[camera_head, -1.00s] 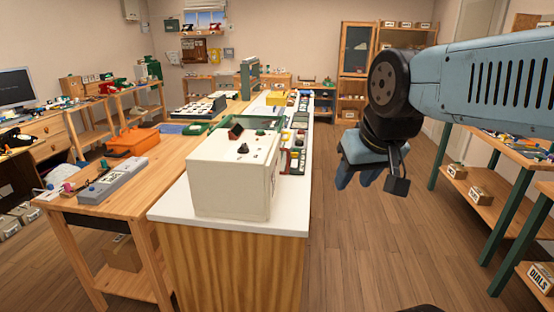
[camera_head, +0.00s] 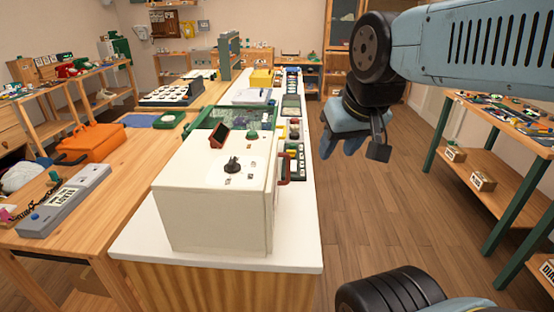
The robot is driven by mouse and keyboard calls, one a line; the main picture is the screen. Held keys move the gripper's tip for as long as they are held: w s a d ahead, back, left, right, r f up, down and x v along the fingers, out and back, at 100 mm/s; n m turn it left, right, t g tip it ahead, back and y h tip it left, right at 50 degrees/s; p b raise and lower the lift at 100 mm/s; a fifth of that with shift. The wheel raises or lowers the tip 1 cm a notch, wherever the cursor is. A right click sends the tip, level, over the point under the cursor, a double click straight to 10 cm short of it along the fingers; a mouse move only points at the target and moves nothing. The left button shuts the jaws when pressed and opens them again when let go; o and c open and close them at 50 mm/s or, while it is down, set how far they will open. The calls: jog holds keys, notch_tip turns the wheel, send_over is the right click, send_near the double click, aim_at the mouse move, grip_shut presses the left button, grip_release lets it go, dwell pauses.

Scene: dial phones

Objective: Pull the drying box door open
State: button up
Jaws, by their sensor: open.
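The drying box (camera_head: 222,190) is a cream-white box with a knob, a small tilted display and a green button on top. It stands on the near end of the white counter. Its door seems to be on the right side, where a red handle (camera_head: 284,168) sticks out; the door looks shut. My gripper (camera_head: 338,148) hangs in the air to the right of the box, above the floor, pointing down. It is open and empty, apart from the handle. Part of it is hidden by its own wrist.
The white counter (camera_head: 140,245) carries trays and several parts behind the box. A wooden bench on the left holds an orange case (camera_head: 92,143) and a grey strip device (camera_head: 65,202). A green-legged shelf (camera_head: 490,180) stands at right. The floor between is clear.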

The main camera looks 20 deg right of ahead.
jog(key=shift+w, duration=0.15)
jog(key=shift+w+r, duration=0.1)
jog(key=m+g+y, duration=0.5)
jog(key=m, duration=1.4)
send_over(288, 179)
jog(key=d, duration=0.5)
notch_tip(288, 179, down, 12)
jog(key=r, duration=0.1)
jog(key=x, duration=1.3)
jog(key=shift+w+d+f, duration=0.15)
jog(key=shift+d+f, duration=0.15)
jog(key=shift+f, duration=0.1)
jog(key=shift+r+h, duration=0.1)
jog(key=shift+h, duration=0.2)
grip_shut()
